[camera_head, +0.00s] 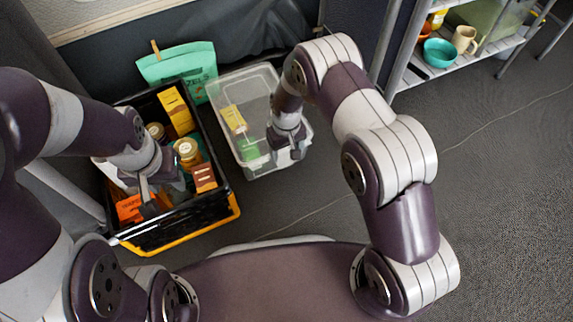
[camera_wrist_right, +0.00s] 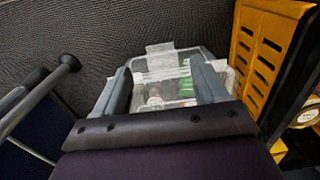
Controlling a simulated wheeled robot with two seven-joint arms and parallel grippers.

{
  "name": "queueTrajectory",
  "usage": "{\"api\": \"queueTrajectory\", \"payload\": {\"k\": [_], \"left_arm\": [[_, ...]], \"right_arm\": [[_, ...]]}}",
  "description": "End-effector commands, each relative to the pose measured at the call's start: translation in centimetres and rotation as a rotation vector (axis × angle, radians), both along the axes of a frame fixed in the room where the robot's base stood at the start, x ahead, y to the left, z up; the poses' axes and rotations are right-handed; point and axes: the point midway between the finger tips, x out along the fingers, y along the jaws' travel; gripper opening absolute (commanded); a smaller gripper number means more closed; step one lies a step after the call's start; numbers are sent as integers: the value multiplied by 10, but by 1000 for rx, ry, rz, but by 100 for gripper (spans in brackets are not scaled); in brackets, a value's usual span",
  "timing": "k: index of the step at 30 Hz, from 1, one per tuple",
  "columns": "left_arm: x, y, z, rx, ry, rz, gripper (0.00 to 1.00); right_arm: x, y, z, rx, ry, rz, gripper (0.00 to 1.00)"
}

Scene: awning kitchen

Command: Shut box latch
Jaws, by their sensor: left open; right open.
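A clear plastic box (camera_head: 262,163) stands on the floor, with a yellow item and a green item showing inside. My right gripper (camera_head: 288,150) is over the right part of this box, with its fingers apart and nothing visibly held. In the right wrist view the box (camera_wrist_right: 165,75) lies beyond and between the two open fingers. A pale tab that looks like a latch (camera_wrist_right: 160,48) shows at its far edge; I cannot tell whether it is fastened. My left gripper (camera_head: 150,197) is open over the black crate (camera_head: 180,237), close to an orange packet (camera_head: 129,208).
The crate has a yellow lower edge and holds bottles (camera_head: 187,150) and cartons (camera_head: 176,109). It stands just left of the box. A green bag (camera_head: 178,66) stands behind. A shelf rack (camera_head: 452,62) is at the upper right. Floor to the right is clear.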

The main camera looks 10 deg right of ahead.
Motion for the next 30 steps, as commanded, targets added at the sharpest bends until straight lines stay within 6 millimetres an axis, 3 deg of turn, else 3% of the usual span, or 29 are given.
{"api": "queueTrajectory", "payload": {"k": [1, 6, 11, 19, 23, 24, 30], "left_arm": [[0, 0, -18, 0, 0, 0, 43], [0, 0, -38, 0, 0, 0, 43], [0, 0, -44, 0, 0, 0, 43], [0, 0, -43, 0, 0, 0, 43], [0, 0, -43, 0, 0, 0, 43], [0, 0, -43, 0, 0, 0, 43], [0, 0, -41, 0, 0, 0, 43]], "right_arm": [[0, 0, -23, 0, 1, 0, 72], [0, 0, -54, 0, -1, 0, 72], [1, 0, -65, 1, -2, 0, 72], [1, 0, -64, 1, -2, 0, 72], [1, 0, -64, 1, -2, 0, 30], [1, 0, -64, 1, -2, 0, 24], [0, 0, -64, 3, -9, 0, 24]]}}
